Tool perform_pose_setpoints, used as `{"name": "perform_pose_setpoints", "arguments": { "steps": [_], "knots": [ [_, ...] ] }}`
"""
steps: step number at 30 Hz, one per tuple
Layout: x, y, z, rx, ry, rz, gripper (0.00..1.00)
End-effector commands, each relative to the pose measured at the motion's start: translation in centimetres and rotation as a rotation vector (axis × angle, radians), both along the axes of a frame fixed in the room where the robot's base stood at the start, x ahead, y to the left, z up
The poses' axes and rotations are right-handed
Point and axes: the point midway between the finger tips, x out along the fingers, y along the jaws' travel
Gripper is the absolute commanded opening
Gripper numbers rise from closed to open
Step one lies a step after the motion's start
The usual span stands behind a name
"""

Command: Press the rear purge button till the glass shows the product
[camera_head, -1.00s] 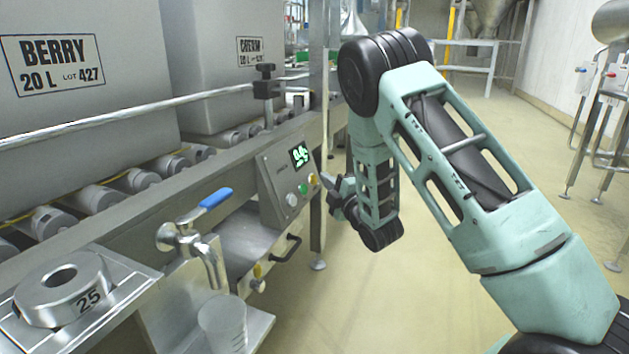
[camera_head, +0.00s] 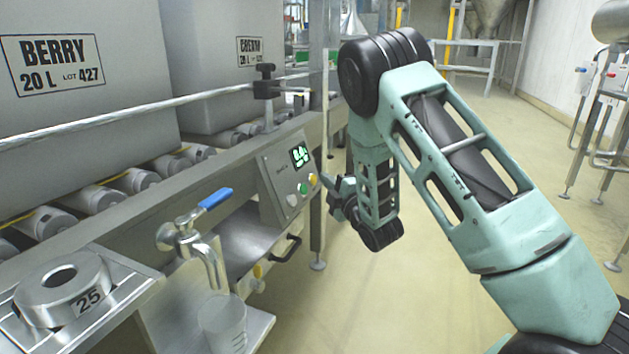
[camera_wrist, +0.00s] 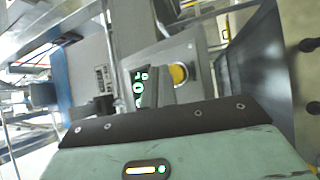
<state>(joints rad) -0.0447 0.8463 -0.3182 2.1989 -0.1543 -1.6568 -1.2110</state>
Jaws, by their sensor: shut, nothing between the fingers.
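The control panel (camera_head: 285,182) carries a green-lit display (camera_head: 300,155) and a row of white, green and yellow buttons. The yellow button (camera_head: 312,180) is the farthest back. My gripper (camera_head: 327,183) is shut and empty, with its tips just right of the yellow button. In the wrist view my gripper's dark fingers (camera_wrist: 158,88) are close beside the yellow button (camera_wrist: 179,74); contact cannot be told. A clear glass (camera_head: 224,326) stands under the steel tap (camera_head: 190,240) with a blue lever. It looks clear, with no coloured content visible.
A large box marked BERRY (camera_head: 85,75) and one marked CREAM (camera_head: 215,65) stand on the roller conveyor (camera_head: 135,180). A steel ring marked 25 (camera_head: 62,285) lies at the front left. A steel post (camera_head: 318,130) stands close behind my gripper. The floor to the right is open.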

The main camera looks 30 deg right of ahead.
Motion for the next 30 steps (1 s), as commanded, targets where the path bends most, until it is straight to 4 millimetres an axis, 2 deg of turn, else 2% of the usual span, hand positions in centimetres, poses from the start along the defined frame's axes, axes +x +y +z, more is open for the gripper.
{"name": "perform_pose_setpoints", "arguments": {
  "steps": [30],
  "knots": [
    [0.76,0.59,-0.33,0.000,0.000,0.000,0.00]
  ]
}}
